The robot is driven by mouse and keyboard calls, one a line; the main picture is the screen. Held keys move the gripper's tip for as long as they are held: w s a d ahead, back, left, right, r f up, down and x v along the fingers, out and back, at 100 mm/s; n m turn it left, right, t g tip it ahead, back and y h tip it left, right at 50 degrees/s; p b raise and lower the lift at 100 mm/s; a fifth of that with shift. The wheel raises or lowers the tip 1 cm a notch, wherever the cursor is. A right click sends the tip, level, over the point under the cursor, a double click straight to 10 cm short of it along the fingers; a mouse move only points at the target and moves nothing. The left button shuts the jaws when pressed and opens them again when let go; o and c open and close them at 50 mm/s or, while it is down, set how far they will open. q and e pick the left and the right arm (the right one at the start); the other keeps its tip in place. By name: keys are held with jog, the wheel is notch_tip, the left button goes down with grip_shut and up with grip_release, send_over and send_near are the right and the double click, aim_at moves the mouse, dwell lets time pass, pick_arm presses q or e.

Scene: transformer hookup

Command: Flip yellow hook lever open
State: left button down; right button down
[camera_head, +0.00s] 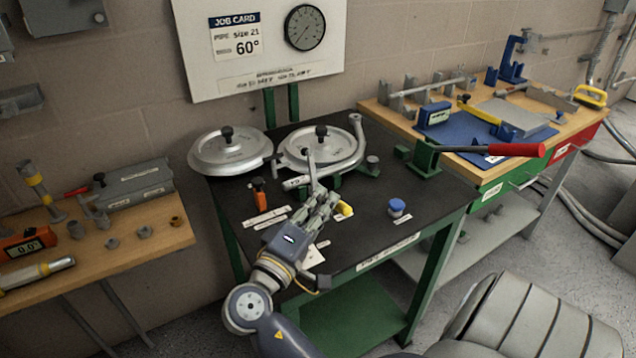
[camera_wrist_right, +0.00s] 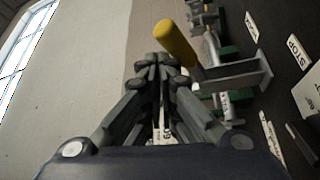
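The yellow hook lever's grip (camera_head: 345,209) shows just right of my right gripper's fingers (camera_head: 325,200) in the head view, over the black bench top. In the right wrist view the yellow grip (camera_wrist_right: 178,42) slants up to the left from a grey metal bracket. It lies just right of and close to my right fingertips (camera_wrist_right: 156,72); I cannot tell whether they touch it. The fingers meet near their tips, with nothing visible between them. The pipe bender (camera_head: 325,148) stands behind the gripper. My left gripper is not in view.
A round metal disc (camera_head: 230,152), an orange-handled tool (camera_head: 259,193) and a blue-capped item (camera_head: 396,207) are on the black bench (camera_head: 372,238). Side benches with tools flank both sides.

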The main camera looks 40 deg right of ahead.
jog(key=shift+s+f, duration=0.1)
jog(key=shift+f, duration=0.05)
jog(key=shift+a+f, duration=0.1)
jog(key=r+v, duration=0.1)
jog(key=v, duration=0.6)
jog(key=shift+a+f, duration=0.15)
jog(key=shift+f, duration=0.2)
